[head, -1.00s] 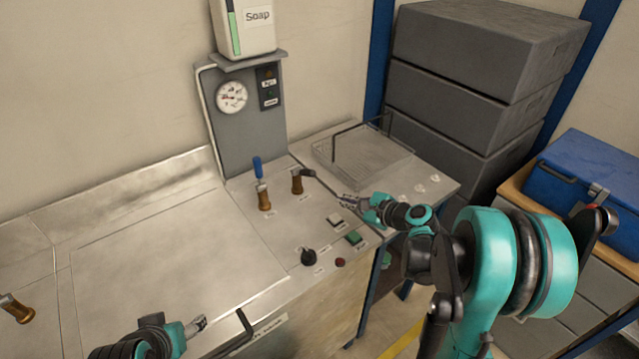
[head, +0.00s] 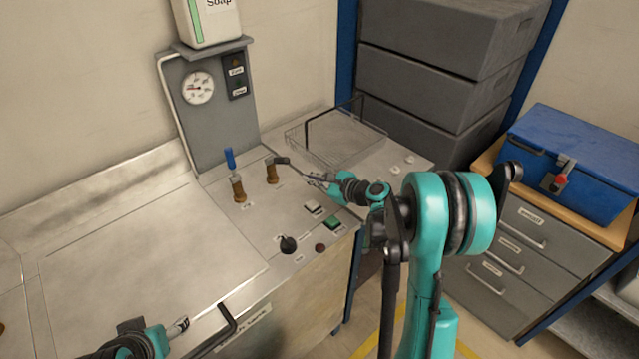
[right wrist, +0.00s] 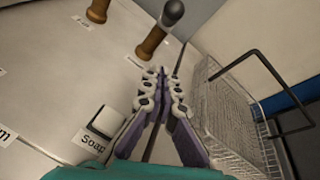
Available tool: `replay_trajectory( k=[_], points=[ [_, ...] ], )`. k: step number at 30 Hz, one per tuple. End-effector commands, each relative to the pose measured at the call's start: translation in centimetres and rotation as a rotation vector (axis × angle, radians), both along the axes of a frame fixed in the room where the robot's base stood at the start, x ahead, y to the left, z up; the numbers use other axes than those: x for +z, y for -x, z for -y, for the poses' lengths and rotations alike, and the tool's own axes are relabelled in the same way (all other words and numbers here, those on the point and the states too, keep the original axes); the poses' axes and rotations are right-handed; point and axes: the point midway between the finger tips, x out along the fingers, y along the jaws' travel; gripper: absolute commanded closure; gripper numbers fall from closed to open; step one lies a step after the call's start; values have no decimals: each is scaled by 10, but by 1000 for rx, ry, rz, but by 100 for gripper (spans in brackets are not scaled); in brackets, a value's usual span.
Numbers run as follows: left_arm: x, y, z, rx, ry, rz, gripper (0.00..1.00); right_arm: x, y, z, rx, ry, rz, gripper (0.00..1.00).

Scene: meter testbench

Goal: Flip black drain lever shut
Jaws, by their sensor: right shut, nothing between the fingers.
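The black drain lever (head: 282,160) is a short black handle on a brass valve body (head: 271,174), sticking out to the right on the steel bench top. In the right wrist view its black end (right wrist: 172,12) tops the tilted brass body (right wrist: 152,43), just beyond the fingertips. My right gripper (head: 308,178) is shut and empty, to the right of the lever with a small gap. It fills the middle of the right wrist view (right wrist: 162,80). My left gripper (head: 182,325) is low at the bench's front edge, far from the lever; its jaw opening is too small to judge.
A blue-handled brass valve (head: 238,188) stands left of the drain lever. A wire basket (head: 335,140) lies behind my right gripper. White and green buttons (head: 314,207) and a black knob (head: 288,244) sit nearer the front. A gauge panel (head: 212,115) rises behind.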

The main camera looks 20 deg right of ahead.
Motion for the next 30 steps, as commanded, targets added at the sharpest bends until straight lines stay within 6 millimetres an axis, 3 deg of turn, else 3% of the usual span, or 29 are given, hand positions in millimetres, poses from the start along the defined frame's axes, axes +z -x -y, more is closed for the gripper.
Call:
replay_trajectory(
  k=[5,6,15,30],
  points=[
    [-13,0,0,0,0,0,35,-14,-32,-17,3,1,-1,100],
    [-14,0,0,0,0,0,35,-7,-34,-21,2,0,1,100],
    [-17,0,0,0,0,0,35,18,-41,-38,0,1,0,100],
    [-14,0,0,0,0,0,35,22,-42,-39,0,5,-8,100]
  ],
)
